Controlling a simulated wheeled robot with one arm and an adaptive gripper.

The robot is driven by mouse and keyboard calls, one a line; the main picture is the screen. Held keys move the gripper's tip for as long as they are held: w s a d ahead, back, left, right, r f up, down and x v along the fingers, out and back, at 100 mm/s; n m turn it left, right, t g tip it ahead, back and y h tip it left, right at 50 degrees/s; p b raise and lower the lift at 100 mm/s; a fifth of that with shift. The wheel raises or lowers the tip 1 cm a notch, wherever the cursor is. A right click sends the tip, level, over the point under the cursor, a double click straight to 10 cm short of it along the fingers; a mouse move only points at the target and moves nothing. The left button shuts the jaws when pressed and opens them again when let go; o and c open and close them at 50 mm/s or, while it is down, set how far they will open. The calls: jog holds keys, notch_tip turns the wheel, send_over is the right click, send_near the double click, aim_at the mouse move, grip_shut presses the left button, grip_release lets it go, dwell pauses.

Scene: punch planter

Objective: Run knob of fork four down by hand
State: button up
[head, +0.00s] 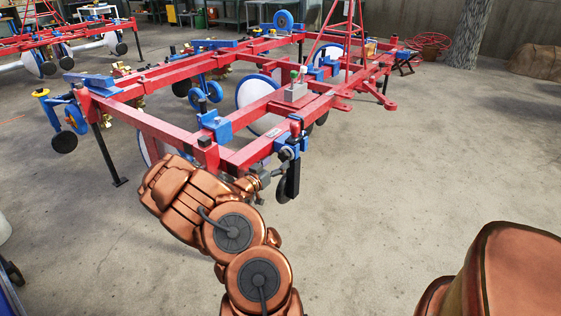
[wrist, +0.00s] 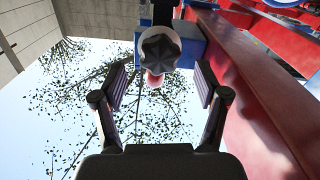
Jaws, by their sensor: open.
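A lobed knob (wrist: 159,47) with a dark face and pale rim shows in the wrist view, in front of a blue bracket (wrist: 190,42). A small red part shows just below it in the picture. My gripper (wrist: 160,80) is open, with one finger pad to each side and the knob centred just ahead of the gap. I see no contact. In the head view my gripper (head: 262,181) is at the near end of the red planter frame (head: 262,148), beside a fork. The knob cannot be made out there, and no fork number is readable.
A red beam (wrist: 255,95) runs close along the right of my gripper in the wrist view. A dark upright part (head: 289,180) hangs by the frame's near corner. Another red planter (head: 60,38) stands at the back left. The concrete floor (head: 430,170) at the right is clear.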

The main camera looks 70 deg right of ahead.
aim_at(282, 156)
jog(key=shift+b+x, duration=0.3)
jog(key=shift+x, duration=1.35)
jog(key=c, duration=1.2)
jog(key=shift+o, duration=0.2)
jog(key=shift+r, duration=0.15)
jog(key=shift+d+r+p, duration=0.15)
jog(key=shift+r+p, duration=0.1)
jog(key=shift+p, duration=0.1)
jog(key=shift+r+m, duration=0.1)
jog(key=shift+m, duration=0.2)
jog(key=shift+f+m+p, duration=0.2)
jog(key=shift+m+p, duration=0.1)
jog(key=shift+p, duration=0.1)
